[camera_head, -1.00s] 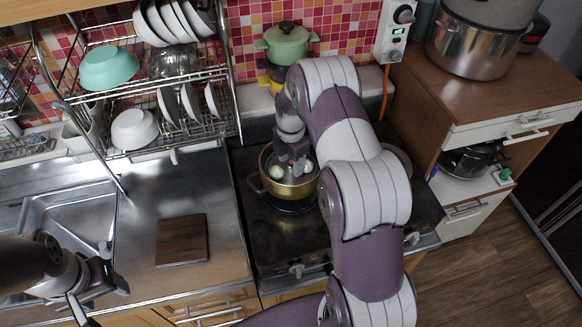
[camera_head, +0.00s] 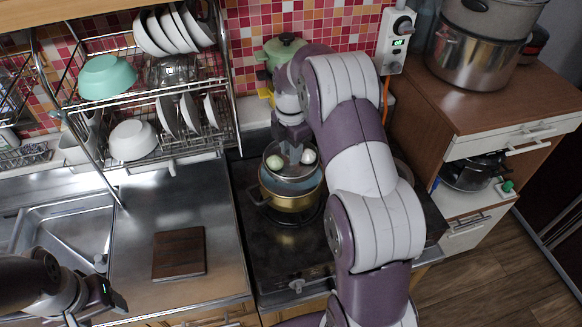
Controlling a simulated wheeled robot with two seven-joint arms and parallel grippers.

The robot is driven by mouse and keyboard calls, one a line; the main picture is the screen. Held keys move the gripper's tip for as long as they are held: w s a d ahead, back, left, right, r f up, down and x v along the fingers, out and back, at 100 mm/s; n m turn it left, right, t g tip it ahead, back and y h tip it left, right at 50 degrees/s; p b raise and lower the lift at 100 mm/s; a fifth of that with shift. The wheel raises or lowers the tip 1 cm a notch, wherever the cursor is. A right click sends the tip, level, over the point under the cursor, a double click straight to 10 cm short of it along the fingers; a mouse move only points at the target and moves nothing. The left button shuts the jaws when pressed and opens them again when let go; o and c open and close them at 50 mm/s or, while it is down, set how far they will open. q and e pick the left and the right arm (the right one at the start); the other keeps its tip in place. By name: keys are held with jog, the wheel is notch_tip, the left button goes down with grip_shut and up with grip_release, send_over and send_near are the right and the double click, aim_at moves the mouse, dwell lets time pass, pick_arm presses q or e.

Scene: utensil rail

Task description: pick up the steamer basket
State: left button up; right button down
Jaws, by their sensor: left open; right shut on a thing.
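The steamer basket (camera_head: 290,174) is a round metal basket with a pale green round item (camera_head: 275,162) and a white round item (camera_head: 309,156) in it. It is raised at the mouth of the brass-coloured pot (camera_head: 291,201) on the stove. Whether it is fully clear of the pot is hard to tell. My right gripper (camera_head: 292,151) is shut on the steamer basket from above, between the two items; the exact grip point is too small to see. My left gripper (camera_head: 112,303) is open and empty at the lower left, by the counter's front, far from the basket.
A dark wooden board (camera_head: 179,253) lies on the steel counter (camera_head: 140,215), with bare counter around it. A dish rack (camera_head: 150,95) stands left of the stove (camera_head: 270,250). A green pot (camera_head: 283,48) is behind my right arm.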

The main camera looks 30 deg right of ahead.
notch_tip(320, 180, up, 5)
jog(key=p, duration=0.3)
jog(key=shift+w+f, duration=0.1)
jog(key=shift+r+p, duration=0.35)
jog(key=shift+p, duration=0.2)
jog(key=shift+f, duration=0.1)
